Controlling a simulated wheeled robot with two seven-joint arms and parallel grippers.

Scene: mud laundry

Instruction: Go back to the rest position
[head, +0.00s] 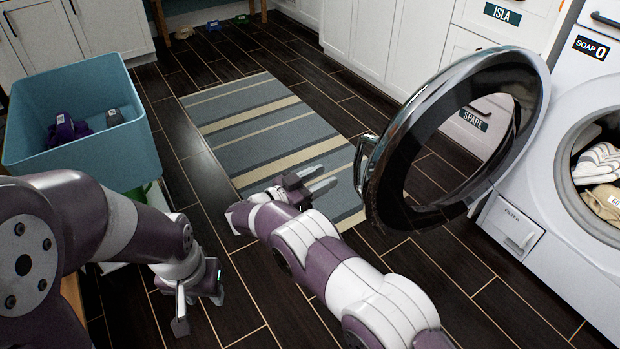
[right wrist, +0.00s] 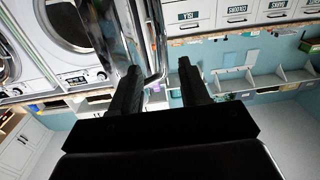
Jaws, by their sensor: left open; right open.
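My left gripper (head: 200,309) hangs low at the left of the head view, open and empty, pointing down over the dark floor. My right gripper (head: 322,178) is open and empty above the striped rug, just left of the washer door's handle. In the right wrist view my right gripper's two fingers (right wrist: 159,72) stand apart. The chrome handle (right wrist: 158,45) shows beyond and between them, apparently not held. The round washer door (head: 388,185) stands wide open.
The washer (head: 530,285) at the right holds white and beige laundry (head: 597,165). A blue bin (head: 140,165) at the left holds a purple and a grey item. White cabinets (head: 375,35) line the back.

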